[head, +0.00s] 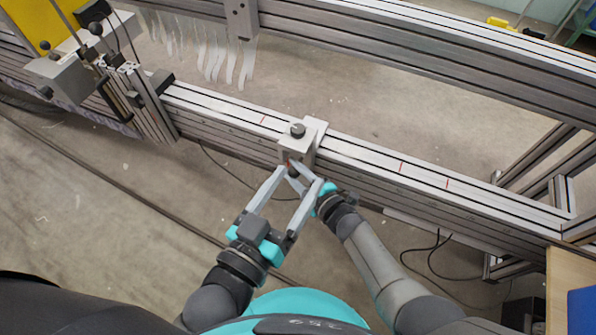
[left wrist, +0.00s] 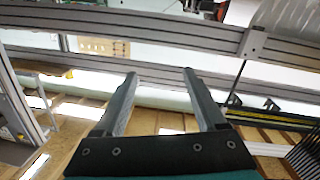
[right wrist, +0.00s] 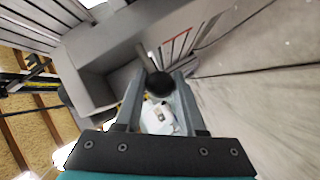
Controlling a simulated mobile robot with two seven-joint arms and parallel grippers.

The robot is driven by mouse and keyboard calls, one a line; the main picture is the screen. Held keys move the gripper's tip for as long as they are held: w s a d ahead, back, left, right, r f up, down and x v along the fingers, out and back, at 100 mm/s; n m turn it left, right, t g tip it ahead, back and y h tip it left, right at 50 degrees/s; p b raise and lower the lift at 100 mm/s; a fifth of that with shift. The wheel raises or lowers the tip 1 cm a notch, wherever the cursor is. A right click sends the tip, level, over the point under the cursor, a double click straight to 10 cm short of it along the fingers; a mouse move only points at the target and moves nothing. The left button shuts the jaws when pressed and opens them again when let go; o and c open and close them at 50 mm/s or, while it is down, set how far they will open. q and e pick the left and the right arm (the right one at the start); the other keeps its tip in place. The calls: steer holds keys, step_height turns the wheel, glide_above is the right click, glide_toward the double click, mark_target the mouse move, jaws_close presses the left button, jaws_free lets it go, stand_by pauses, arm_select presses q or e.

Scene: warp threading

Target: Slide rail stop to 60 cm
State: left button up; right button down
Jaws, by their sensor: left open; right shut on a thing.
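The rail stop (head: 316,132) is a grey metal block astride the front rail (head: 360,160), with a black knob (head: 297,130) on top. It sits between a red mark (head: 263,120) to its left and a red mark (head: 402,167) to its right. My right gripper (head: 293,172) is at the stop's front face. In the right wrist view its fingers (right wrist: 160,88) are shut on a round black knob (right wrist: 160,82) below the grey block. My left gripper (head: 301,178) is open and empty in front of the stop; its fingers (left wrist: 160,88) are wide apart.
Another red mark (head: 447,184) lies farther right on the rail. A grey carriage with black parts (head: 140,100) stands at the rail's left. A second beam (head: 400,40) runs behind, with a bracket (head: 240,18). A wooden surface (head: 562,270) is at lower right.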

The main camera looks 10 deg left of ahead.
steer(key=c, duration=0.5)
jaws_free()
